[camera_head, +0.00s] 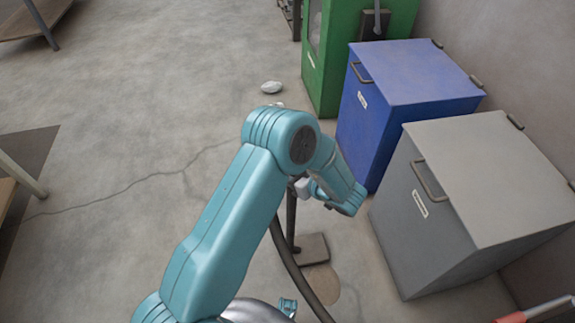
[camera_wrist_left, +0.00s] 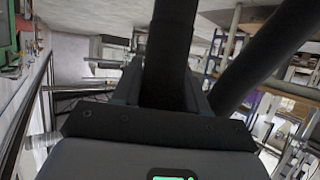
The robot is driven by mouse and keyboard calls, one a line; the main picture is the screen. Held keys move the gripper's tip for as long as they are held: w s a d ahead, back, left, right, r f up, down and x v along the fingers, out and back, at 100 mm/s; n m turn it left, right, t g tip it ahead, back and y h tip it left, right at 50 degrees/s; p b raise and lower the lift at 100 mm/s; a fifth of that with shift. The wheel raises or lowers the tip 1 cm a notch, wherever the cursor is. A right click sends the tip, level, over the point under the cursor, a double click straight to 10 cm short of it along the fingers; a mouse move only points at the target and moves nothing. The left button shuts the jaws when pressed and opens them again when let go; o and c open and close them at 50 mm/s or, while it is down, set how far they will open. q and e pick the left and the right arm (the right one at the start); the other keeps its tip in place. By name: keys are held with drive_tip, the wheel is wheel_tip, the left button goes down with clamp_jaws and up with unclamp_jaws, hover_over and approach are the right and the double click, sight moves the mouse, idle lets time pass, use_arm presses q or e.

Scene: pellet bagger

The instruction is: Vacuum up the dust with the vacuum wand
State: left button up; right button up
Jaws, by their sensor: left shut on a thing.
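My left gripper (camera_head: 299,188) is mostly hidden behind my teal arm in the head view. In the left wrist view, the gripper (camera_wrist_left: 165,97) is shut on a thick dark tube, the vacuum wand (camera_wrist_left: 172,50). In the head view the wand (camera_head: 291,218) stands roughly upright, with a flat brownish floor head (camera_head: 313,250) at its foot. A dark hose (camera_head: 290,258) curves down beside it; a second dark tube (camera_wrist_left: 265,60) slants at the right in the wrist view. A pale whitish clump (camera_head: 271,87), possibly dust, lies on the floor beyond the arm. Another is partly hidden behind the elbow.
A grey bin (camera_head: 410,235), a blue bin (camera_head: 360,125) and a green cabinet (camera_head: 335,60) line the right side. A brownish round patch (camera_head: 322,285) lies near the wand's head. Cracked concrete floor (camera_head: 120,120) is open at the left.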

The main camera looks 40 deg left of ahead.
use_arm(q)
drive_tip(key=s+d+p, duration=0.3)
drive_tip(key=s+d, duration=1.2)
drive_tip(key=d, duration=0.3)
drive_tip(key=shift+s+p, duration=0.15)
drive_tip(key=shift+p, duration=0.15)
idle(1.3)
idle(0.3)
